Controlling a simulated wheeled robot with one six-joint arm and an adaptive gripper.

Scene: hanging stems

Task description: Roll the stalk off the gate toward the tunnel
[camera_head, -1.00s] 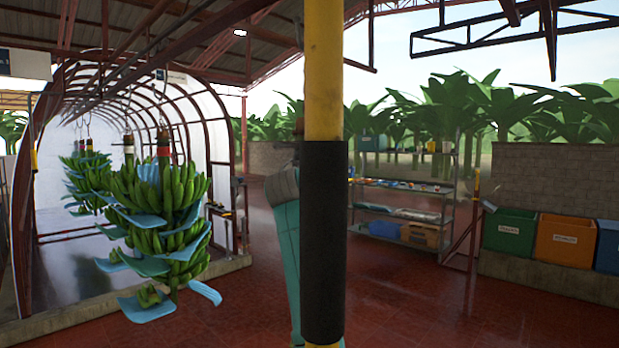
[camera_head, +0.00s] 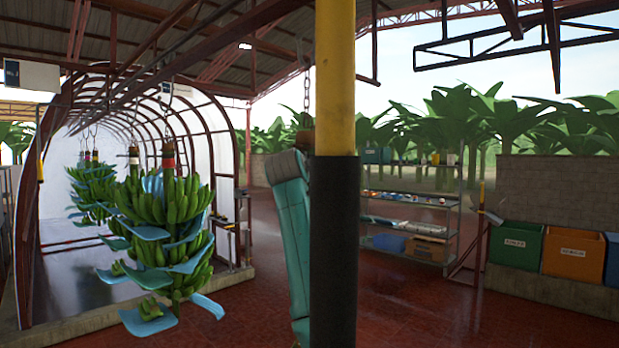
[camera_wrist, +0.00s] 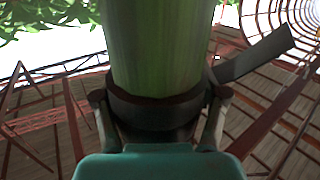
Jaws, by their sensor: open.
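In the wrist view a thick green stalk (camera_wrist: 160,45) rises between the two fingers of my gripper (camera_wrist: 160,108). A dark band with a loose tail (camera_wrist: 253,62) is around the stalk at finger height. The fingers stand open on either side; contact is unclear. In the head view a brown stalk end (camera_head: 304,138) hangs from a chain (camera_head: 307,88), beside my teal arm and partly behind a yellow post (camera_head: 335,75). The post hides my gripper there. The arched tunnel (camera_head: 222,115) is at left. I cannot make out the gate.
Banana bunches (camera_head: 165,215) with blue sheets hang before the tunnel at left. The post's black sleeve (camera_head: 333,250) blocks the middle view. A shelf rack (camera_head: 410,225) and bins (camera_head: 516,250) stand at right. Red floor (camera_head: 410,310) between them is clear.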

